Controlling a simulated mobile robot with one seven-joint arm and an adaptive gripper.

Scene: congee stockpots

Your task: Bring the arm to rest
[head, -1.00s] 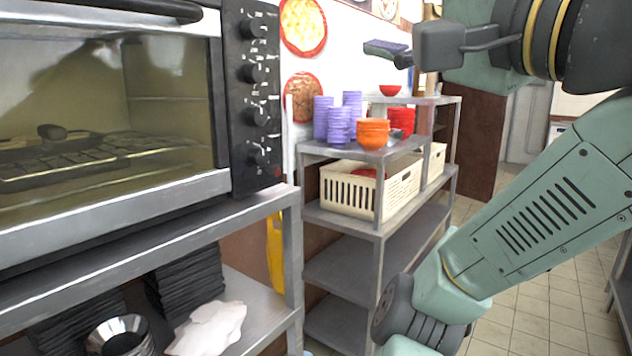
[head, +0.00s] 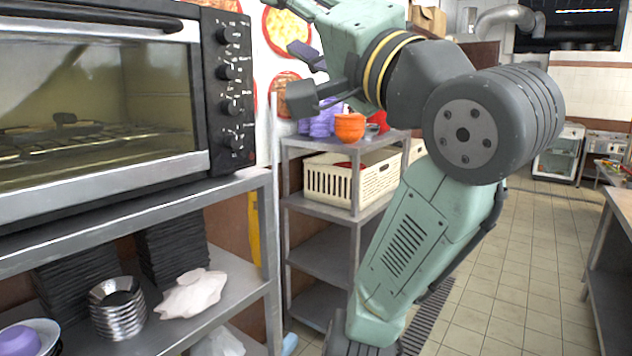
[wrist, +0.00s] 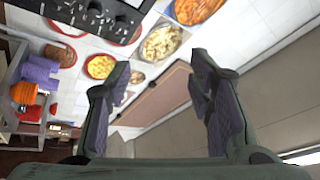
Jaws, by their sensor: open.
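My gripper (head: 306,78) shows in the head view at the upper middle, in front of the wall with food pictures and just right of the oven. Its two fingers are apart with nothing between them. In the wrist view the open fingers (wrist: 160,95) frame the wall and a brown panel (wrist: 155,97), with empty space between the purple pads. My arm is folded up across the middle of the head view and hides part of the shelf behind.
An oven (head: 100,90) stands close at left on a metal rack (head: 235,195). Behind, a shelf (head: 300,205) holds orange bowls (head: 349,127), purple bowls (head: 322,124) and a cream crate (head: 330,182). Tiled floor (head: 520,270) is open at right, beside a counter (head: 618,205).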

